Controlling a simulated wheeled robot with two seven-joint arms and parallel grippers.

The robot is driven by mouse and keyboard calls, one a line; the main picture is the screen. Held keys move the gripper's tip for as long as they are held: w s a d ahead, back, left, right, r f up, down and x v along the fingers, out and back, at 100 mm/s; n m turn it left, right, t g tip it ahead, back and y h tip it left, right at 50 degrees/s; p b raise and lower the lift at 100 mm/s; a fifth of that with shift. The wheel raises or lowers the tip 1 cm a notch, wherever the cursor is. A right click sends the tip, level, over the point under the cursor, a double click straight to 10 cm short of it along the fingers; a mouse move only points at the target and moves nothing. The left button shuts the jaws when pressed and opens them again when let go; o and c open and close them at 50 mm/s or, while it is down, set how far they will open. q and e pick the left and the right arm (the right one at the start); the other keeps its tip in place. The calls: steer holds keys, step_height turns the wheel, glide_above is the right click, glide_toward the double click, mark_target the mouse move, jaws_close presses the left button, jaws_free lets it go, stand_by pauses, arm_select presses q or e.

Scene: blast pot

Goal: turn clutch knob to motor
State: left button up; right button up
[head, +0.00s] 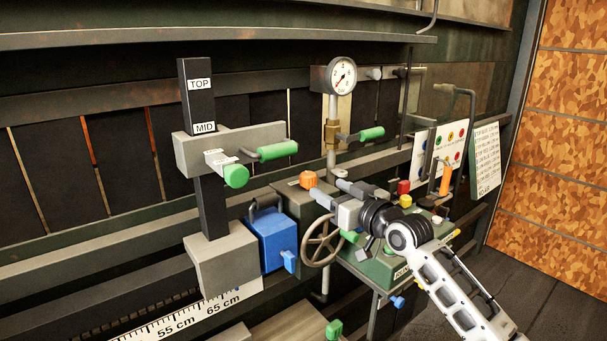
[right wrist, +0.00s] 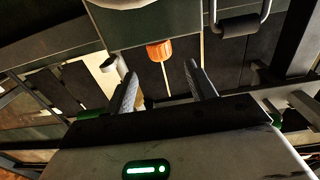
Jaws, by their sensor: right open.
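An orange knob (head: 308,179) sits on the dark green housing (head: 290,196) below the gauge; I cannot read a label that names it the clutch knob. My right gripper (head: 326,190) is open and empty, just right of the orange knob, its fingers pointing at it. In the right wrist view the orange knob (right wrist: 159,51) shows ahead of and between the two fingertips (right wrist: 161,72). It looks close to the tips but not gripped; I cannot tell whether anything touches. My left gripper is not in the head view.
A spoked handwheel (head: 322,241) lies just below the gripper. A blue box (head: 276,238) and a grey post with green handles (head: 236,176) stand left. A pressure gauge (head: 342,75) rises above. Red and yellow buttons (head: 404,188) and an orange-handled lever (head: 446,180) lie right.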

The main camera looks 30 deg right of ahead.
mark_target(302, 174)
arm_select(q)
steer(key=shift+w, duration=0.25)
arm_select(e)
steer(key=w, duration=1.1)
steer(key=shift+a, duration=0.3)
steer(key=shift+s, duration=0.1)
steer(key=c, duration=1)
steer(key=shift+o, duration=0.2)
steer(key=b, duration=0.2)
steer(key=shift+f+y+b, duration=0.2)
steer(key=shift+y+b, duration=0.1)
steer(key=n+y+b, duration=0.1)
steer(key=b, duration=0.2)
steer(key=shift+b, duration=0.4)
steer(key=n+y+b, duration=0.1)
steer(key=b, duration=0.3)
steer(key=y+b, duration=0.1)
steer(key=b, duration=0.2)
steer(key=shift+a+r+n+g+y+b, duration=0.2)
steer(key=shift+n+g+y+b, duration=0.1)
steer(key=shift+n+g+b, duration=0.1)
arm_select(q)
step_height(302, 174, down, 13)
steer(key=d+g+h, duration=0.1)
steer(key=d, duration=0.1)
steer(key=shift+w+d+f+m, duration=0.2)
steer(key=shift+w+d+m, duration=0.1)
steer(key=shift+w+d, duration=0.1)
arm_select(e)
steer(key=shift+r, duration=0.1)
